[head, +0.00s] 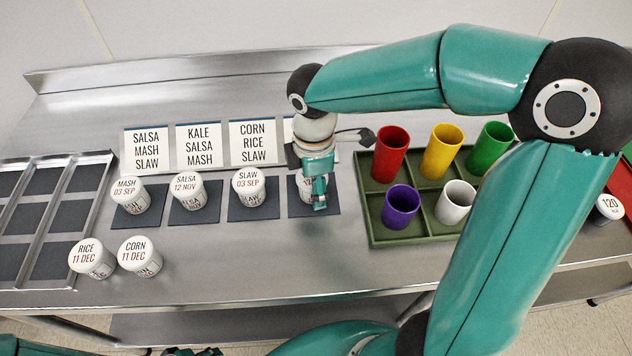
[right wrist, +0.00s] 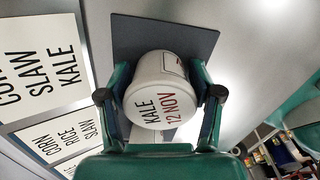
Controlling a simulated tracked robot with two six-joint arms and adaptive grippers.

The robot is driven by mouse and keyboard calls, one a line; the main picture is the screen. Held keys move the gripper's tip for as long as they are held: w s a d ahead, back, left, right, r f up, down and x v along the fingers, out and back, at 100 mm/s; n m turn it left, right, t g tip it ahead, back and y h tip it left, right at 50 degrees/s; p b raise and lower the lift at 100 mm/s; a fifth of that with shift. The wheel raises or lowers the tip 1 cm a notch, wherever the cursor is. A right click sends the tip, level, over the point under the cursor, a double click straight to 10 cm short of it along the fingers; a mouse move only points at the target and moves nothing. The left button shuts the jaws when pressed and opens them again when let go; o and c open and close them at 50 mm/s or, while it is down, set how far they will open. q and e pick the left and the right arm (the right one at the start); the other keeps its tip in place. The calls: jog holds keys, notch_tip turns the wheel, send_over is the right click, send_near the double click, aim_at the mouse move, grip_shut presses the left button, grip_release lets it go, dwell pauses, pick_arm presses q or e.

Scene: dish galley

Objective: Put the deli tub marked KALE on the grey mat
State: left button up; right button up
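The white KALE tub (right wrist: 158,92), with 12 NOV in red on its lid, stands on a dark mat (right wrist: 190,38). In the head view this tub (head: 305,187) is partly hidden by my right gripper (head: 318,190), on the rightmost of several dark grey mats (head: 328,206). In the right wrist view the fingers of my right gripper (right wrist: 161,95) are on both sides of the tub, close to its wall; whether they press on it I cannot tell. Part of my left gripper (head: 195,351) seems to show at the bottom edge of the head view.
Tubs marked MASH (head: 130,195), SALSA (head: 188,190) and SLAW (head: 248,187) stand on mats to the left. RICE (head: 91,259) and CORN (head: 140,256) tubs stand in front. A green tray (head: 385,240) holds coloured cups. A metal rack (head: 40,215) stands left, name cards (head: 199,146) behind.

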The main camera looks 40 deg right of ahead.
jog(key=shift+o, duration=1.2)
notch_tip(320, 180, up, 12)
jog(key=shift+r+p, duration=0.15)
jog(key=shift+p, duration=0.5)
